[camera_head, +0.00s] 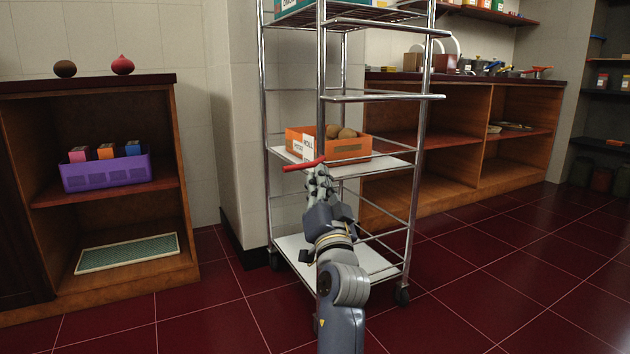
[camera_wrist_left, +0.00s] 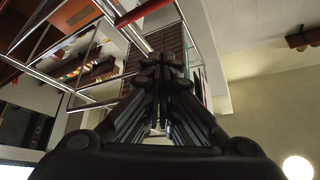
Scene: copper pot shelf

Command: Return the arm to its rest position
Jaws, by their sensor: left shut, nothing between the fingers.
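My left arm reaches up from the bottom centre of the head view. Its gripper (camera_head: 320,178) is in front of the metal shelf rack (camera_head: 417,200). In the left wrist view the fingers of the gripper (camera_wrist_left: 160,62) are shut together, with nothing between them. A thin red bar (camera_head: 303,165) shows just beyond the fingertips in the head view; whether they touch cannot be told. My right gripper is in neither view.
An orange box (camera_head: 350,149) with round brown items stands on the rack's middle shelf. A wooden cabinet (camera_head: 182,190) at left holds a purple crate (camera_head: 108,175). Wooden shelving (camera_head: 455,190) stands behind at right. The red tiled floor (camera_head: 490,275) is clear at right.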

